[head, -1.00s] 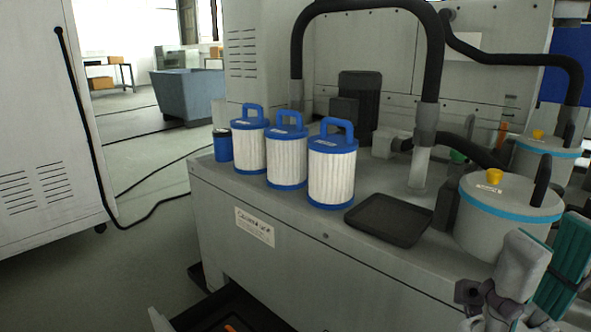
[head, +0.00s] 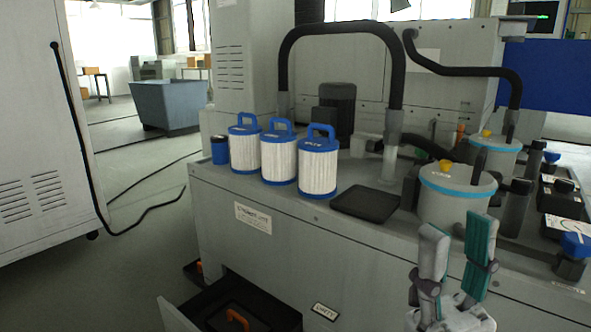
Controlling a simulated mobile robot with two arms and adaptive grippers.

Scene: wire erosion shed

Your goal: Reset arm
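My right gripper (head: 456,262) is at the lower right in the head view, in front of the grey cabinet's front edge. Its two fingers with teal pads point up and stand apart, with nothing between them. It is in front of and below the grey filter housing (head: 455,204) with a blue band and yellow knob. My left gripper is not in the head view.
Several white filter cartridges with blue handles, one of them here (head: 318,168), stand on the cabinet top (head: 330,218). A black tray (head: 366,204) lies beside them. A drawer (head: 245,308) stands open below, with an orange-handled thing inside. Black hoses arch over the back.

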